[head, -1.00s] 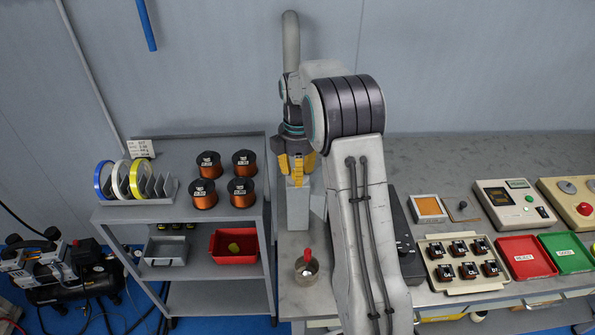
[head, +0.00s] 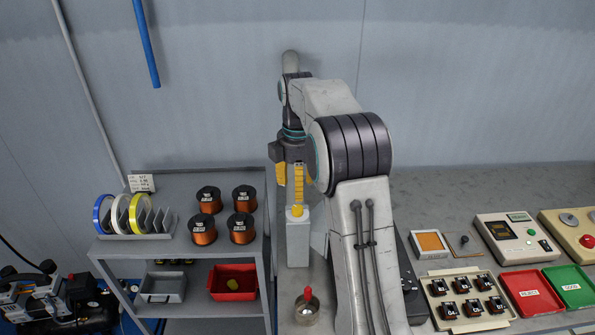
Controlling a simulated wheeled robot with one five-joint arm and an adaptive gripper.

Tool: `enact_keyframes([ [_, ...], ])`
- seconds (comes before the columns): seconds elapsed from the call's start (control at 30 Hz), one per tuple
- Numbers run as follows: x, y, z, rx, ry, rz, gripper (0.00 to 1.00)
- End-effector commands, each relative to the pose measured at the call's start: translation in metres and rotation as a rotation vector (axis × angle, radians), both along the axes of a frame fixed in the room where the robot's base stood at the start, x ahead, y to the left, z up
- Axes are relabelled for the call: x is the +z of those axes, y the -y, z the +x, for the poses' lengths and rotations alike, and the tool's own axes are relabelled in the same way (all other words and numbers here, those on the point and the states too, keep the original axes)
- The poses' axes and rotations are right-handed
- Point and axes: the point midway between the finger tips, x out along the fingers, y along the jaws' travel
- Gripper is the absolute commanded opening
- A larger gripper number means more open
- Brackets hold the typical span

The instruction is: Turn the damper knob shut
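A small round yellow knob (head: 297,211) sits on top of an upright light-grey box (head: 298,240) at the table's back left corner. It is the only knob I see near the duct, and its turned position is too small to tell. My gripper (head: 290,190) points down just above the knob, with its two yellow fingers apart and a gap between them. The fingers look clear of the knob, though the right fingertip comes close to it in the picture. Nothing shows between the fingers. My arm hides the area right of the box.
A shelf cart (head: 180,183) with copper spools and tape rolls stands close on the left. Trays and instruments fill the table's right.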

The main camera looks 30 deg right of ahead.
Motion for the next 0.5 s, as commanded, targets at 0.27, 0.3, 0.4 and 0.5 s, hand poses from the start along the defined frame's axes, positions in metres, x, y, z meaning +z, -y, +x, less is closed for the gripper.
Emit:
enact_keyframes([
  [0.27,0.032,0.000,0.000,0.000,0.001,0.000,0.53],
  [0.3,0.035,0.000,0.000,0.000,0.001,0.000,0.53],
  [0.4,0.039,0.000,0.000,0.000,0.000,0.000,0.53],
  [0.5,0.042,0.000,0.000,0.000,-0.001,0.000,0.53],
])
